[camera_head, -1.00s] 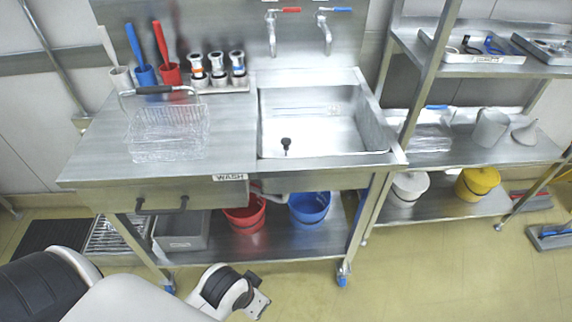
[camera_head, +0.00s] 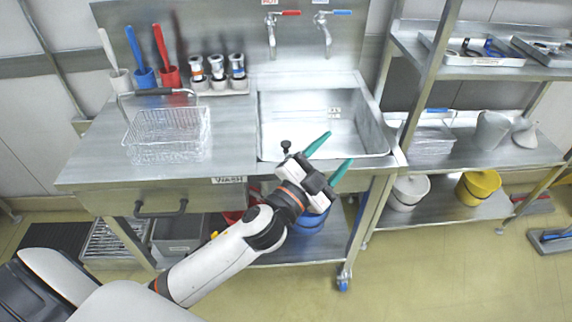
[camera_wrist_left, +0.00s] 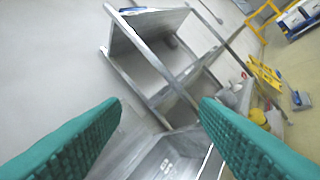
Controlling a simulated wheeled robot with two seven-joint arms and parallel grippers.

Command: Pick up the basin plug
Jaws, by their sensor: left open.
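The basin plug (camera_head: 286,144) is a small dark knob near the front left of the steel sink basin (camera_head: 345,112). My left gripper (camera_head: 333,154) is at the front edge of the sink, with its green fingers spread and nothing between them. The plug is just left of and behind the gripper's wrist, apart from the fingers. In the left wrist view the two green fingers (camera_wrist_left: 160,135) stand wide apart; I cannot make out the plug there. My right gripper is not in view.
A wire basket (camera_head: 168,136) stands on the counter left of the sink. Two taps (camera_head: 325,38) hang over the basin's back. A shelf rack (camera_head: 470,150) with pots and trays stands to the right. A blue bucket (camera_head: 308,222) is under the sink.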

